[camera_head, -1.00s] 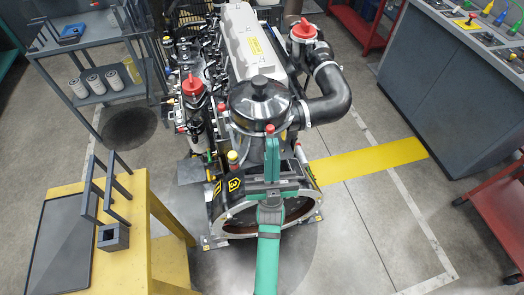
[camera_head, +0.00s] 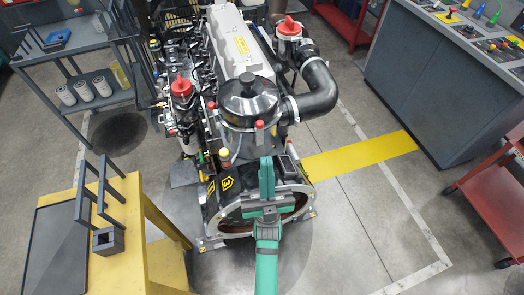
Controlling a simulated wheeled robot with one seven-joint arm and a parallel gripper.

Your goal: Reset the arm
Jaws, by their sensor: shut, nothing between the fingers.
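My gripper (camera_head: 266,172) is at the end of my green arm, in the lower middle of the head view. Its green fingers are together and hold nothing. It appears in front of the round flywheel housing of the diesel engine (camera_head: 236,55). From this view I cannot tell how far apart they are. The engine has a long grey cover, a black domed canister (camera_head: 249,103), a red cap on the left (camera_head: 181,88) and another red cap (camera_head: 288,26) at the back right.
A yellow stand (camera_head: 125,265) with a black tray and grey frames is at lower left. A grey shelf cart (camera_head: 95,95) with several cylinders stands behind it. A grey control console (camera_head: 425,80) and a red cart (camera_head: 490,195) are at right.

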